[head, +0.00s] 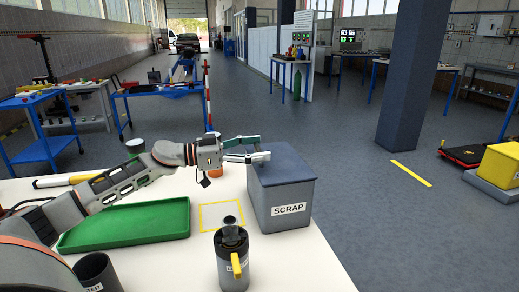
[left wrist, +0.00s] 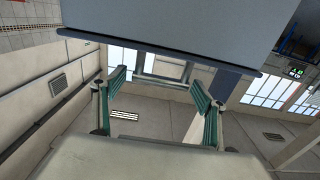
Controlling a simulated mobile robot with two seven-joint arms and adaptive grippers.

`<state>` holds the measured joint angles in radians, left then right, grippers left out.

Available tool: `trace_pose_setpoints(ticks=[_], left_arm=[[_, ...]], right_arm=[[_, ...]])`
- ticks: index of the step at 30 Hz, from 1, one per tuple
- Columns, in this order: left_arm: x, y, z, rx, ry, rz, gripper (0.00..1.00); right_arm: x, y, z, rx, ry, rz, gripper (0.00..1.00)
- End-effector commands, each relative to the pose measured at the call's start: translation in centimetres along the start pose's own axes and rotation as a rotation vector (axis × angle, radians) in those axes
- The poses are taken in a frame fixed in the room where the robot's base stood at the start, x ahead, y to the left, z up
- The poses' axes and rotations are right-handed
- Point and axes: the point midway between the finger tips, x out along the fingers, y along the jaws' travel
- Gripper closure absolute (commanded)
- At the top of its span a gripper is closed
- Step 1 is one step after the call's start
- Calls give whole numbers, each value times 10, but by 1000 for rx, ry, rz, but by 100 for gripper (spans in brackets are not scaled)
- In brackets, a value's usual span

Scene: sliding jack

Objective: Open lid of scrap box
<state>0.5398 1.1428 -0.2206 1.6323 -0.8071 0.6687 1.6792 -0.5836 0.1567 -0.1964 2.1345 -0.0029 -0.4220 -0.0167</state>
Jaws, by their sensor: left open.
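The grey scrap box (head: 290,204), with a white SCRAP label, stands on the white table. Its blue-grey lid (head: 288,168) lies flat on top and looks shut. In the left wrist view the lid (left wrist: 180,25) fills the top, and a thin grey U-shaped handle (left wrist: 160,80) shows below its dark edge. My left gripper (head: 265,147) is at the lid's left rear edge in the head view. In the left wrist view its green fingers (left wrist: 158,78) are apart, one on each side of the handle. Contact cannot be told. My right gripper is not in view.
A green tray (head: 130,226) lies left of the box, with a yellow-outlined square (head: 222,216) between them. A dark cylinder with a yellow handle (head: 232,258) stands in front. A dark cup (head: 98,273) is at the front left.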

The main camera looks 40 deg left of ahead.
Motion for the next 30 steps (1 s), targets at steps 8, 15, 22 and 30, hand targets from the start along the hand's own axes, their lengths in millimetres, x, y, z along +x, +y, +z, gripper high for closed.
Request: trace_pose_setpoints(ticks=[8,15,22,30], left_arm=[[6,0,-1,1,0,-1,28],[6,0,0,1,0,-1,49],[6,0,0,1,0,0,84],[1,-5,-6,2,1,-2,84]], right_arm=[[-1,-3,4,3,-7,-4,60],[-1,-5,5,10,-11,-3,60],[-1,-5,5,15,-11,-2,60],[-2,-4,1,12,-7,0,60]])
